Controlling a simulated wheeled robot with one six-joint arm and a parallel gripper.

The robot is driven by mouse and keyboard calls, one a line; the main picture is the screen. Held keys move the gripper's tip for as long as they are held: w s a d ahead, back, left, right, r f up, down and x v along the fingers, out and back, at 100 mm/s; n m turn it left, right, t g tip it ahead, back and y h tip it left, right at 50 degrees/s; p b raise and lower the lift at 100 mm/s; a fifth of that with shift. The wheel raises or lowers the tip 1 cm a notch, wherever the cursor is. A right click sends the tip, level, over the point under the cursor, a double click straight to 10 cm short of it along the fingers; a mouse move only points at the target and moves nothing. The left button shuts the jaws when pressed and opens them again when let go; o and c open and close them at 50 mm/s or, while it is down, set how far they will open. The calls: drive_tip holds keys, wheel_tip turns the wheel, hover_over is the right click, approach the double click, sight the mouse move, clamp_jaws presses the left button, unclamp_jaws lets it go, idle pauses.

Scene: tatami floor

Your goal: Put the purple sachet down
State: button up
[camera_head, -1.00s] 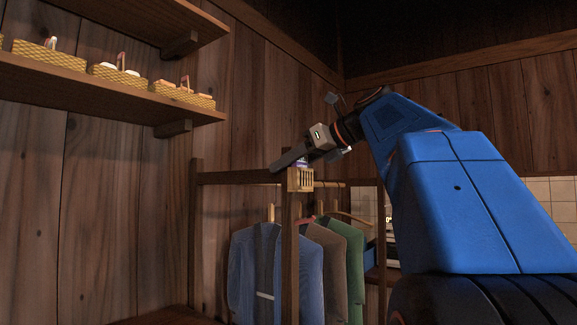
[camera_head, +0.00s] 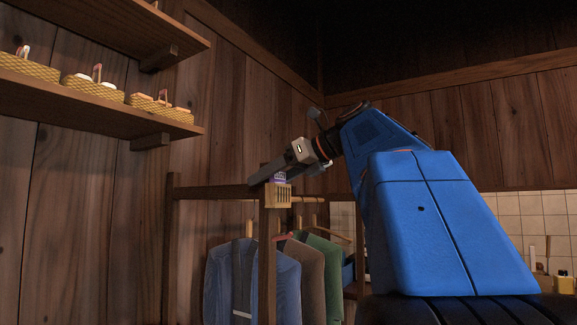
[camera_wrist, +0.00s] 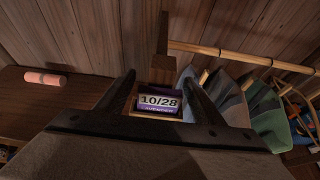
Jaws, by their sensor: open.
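The purple sachet (camera_wrist: 158,101), with a white "10/28" label, sits in a small slatted holder on the clothes rack post. My gripper (camera_wrist: 160,76) is open, with one dark finger on each side of the sachet and visible gaps between. In the head view my gripper (camera_head: 281,172) is at the top of the holder. The sachet's lower part is hidden inside the holder.
The wooden rack (camera_head: 217,192) carries blue, brown and green garments (camera_head: 252,280) below. A wall shelf (camera_head: 100,110) with several woven baskets is at upper left. In the wrist view a pink roll (camera_wrist: 45,78) lies on a brown surface at left.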

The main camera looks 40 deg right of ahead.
drive_tip(key=v, duration=1.1)
idle(0.3)
drive_tip(key=shift+w, duration=0.1)
idle(0.4)
